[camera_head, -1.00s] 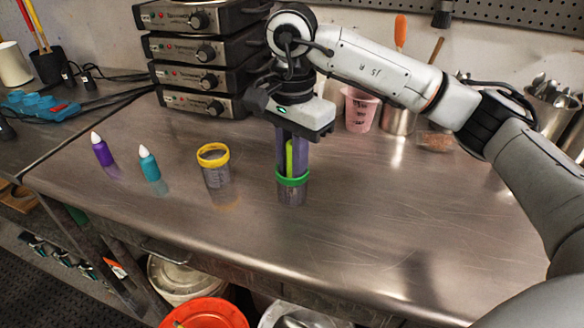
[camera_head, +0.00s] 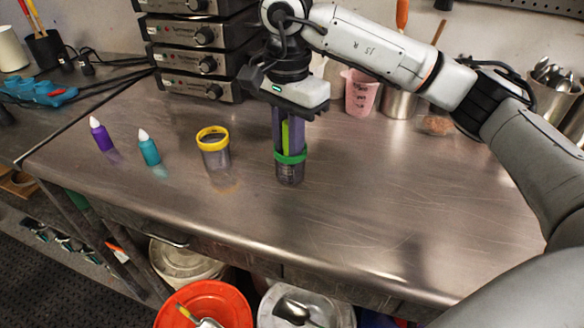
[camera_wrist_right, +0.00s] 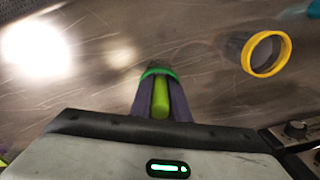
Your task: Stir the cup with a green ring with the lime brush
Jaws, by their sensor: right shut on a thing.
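The cup with a green ring (camera_head: 290,172) stands upright on the steel table; it also shows in the right wrist view (camera_wrist_right: 158,72). My right gripper (camera_head: 289,146) points down over this cup, its purple fingers reaching to the green ring. It is shut on the lime brush (camera_head: 285,134), which stands upright between the fingers and also shows in the right wrist view (camera_wrist_right: 160,101). The brush's lower end is hidden at the cup, so its depth inside cannot be told. My left gripper is not in view.
A cup with a yellow ring (camera_head: 213,150) stands to the left. Teal (camera_head: 149,150) and purple (camera_head: 101,135) bottles stand farther left. Stacked hotplates (camera_head: 200,62) and a pink beaker (camera_head: 360,93) are behind. The table's right side is clear.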

